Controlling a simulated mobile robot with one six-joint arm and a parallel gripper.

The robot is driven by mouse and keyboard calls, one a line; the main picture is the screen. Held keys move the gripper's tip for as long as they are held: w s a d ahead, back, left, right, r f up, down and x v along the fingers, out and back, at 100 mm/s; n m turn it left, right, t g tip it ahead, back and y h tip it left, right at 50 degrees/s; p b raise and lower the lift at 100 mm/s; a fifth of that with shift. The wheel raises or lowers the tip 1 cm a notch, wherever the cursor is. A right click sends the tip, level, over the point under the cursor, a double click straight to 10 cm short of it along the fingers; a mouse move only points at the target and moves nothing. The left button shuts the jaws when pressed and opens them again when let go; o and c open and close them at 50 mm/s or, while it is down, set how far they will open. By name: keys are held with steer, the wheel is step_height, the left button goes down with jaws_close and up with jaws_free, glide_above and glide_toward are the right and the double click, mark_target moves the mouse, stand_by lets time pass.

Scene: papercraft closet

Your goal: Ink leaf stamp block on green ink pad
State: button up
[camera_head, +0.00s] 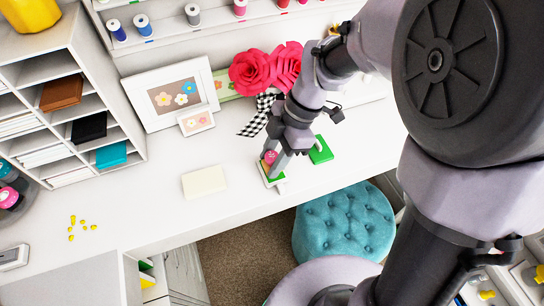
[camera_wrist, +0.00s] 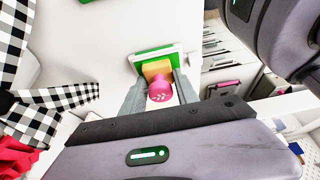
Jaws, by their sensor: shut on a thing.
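The leaf stamp block has a pink knob (camera_head: 271,157) with a pale leaf mark and a yellow-tan block (camera_wrist: 157,68) under it. My gripper (camera_head: 274,168) is shut on it, with one finger on each side in the wrist view (camera_wrist: 160,92). The green ink pad (camera_wrist: 152,52) lies in a white tray just beneath and beyond the block; it also shows below the gripper in the head view (camera_head: 278,181). The block is over or on the pad; its underside is hidden, so contact cannot be told.
A green flat piece (camera_head: 321,150) lies right of the pad. A cream card (camera_head: 203,182) lies to the left on the white desk (camera_head: 170,215). Framed flower pictures (camera_head: 177,97), pink paper flowers (camera_head: 262,70) and a checkered ribbon (camera_head: 258,115) are behind. A teal stool (camera_head: 343,222) stands below the desk edge.

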jaws_close()
steer(key=shift+r+p, duration=2.45)
steer(key=shift+r, duration=0.7)
steer(key=shift+f, duration=0.1)
